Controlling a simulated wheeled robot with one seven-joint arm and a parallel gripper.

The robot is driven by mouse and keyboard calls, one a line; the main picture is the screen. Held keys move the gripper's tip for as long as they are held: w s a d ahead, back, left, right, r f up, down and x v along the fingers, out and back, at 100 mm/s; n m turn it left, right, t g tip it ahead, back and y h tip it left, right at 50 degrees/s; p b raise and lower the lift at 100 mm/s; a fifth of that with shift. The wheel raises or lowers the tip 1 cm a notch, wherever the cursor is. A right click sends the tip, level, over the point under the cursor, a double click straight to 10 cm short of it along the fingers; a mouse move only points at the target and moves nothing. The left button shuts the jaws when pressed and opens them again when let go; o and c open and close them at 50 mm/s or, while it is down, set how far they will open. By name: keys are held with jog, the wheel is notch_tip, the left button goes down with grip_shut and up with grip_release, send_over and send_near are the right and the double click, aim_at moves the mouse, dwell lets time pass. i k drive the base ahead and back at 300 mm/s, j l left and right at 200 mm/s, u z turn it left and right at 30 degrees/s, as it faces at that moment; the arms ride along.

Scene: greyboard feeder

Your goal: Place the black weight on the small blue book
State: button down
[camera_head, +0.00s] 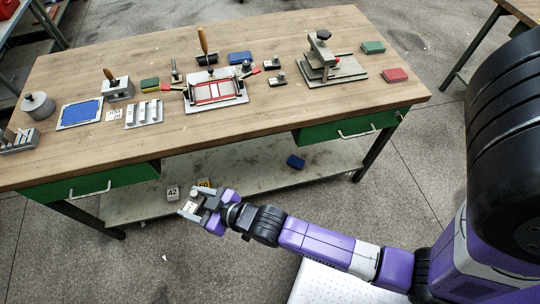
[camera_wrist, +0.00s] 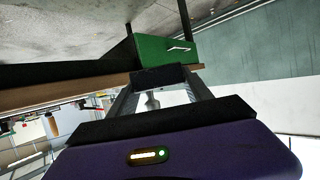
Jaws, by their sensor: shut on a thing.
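My gripper (camera_head: 193,206) is in front of the table's near edge, over the lower shelf's front, at the end of my outstretched arm. In the wrist view its two fingers (camera_wrist: 158,92) are closed around a dark block with a pale grey knob, which appears to be the black weight (camera_wrist: 158,75). In the head view the held thing is small and its shape is hard to tell. A small blue block (camera_head: 240,57) lies at the back of the tabletop. Another small blue block (camera_head: 296,161) lies on the lower shelf. I cannot tell which is the small blue book.
The wooden table (camera_head: 280,115) carries a screen-print frame (camera_head: 216,91), a press (camera_head: 330,62), a blue pad (camera_head: 80,112) and a round grey weight (camera_head: 38,105). A numbered block (camera_head: 172,193) stands on the lower shelf (camera_head: 240,168) beside my gripper. The tabletop's front right is clear.

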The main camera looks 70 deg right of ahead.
aim_at(296, 160)
jog(key=j+u, duration=0.1)
jog(key=u, duration=0.35)
jog(key=i+u, duration=0.15)
jog(key=u, duration=0.35)
jog(key=i+j+u, duration=0.1)
jog(key=u, duration=0.35)
jog(key=i+u, duration=0.1)
jog(key=u, duration=0.4)
jog(key=i+j+z, duration=0.1)
jog(key=z, duration=0.8)
jog(key=j+z, duration=0.1)
jog(key=z, duration=0.75)
jog(key=j+z, duration=0.1)
jog(key=z, duration=0.75)
jog(key=k+z, duration=0.1)
jog(key=z, duration=0.75)
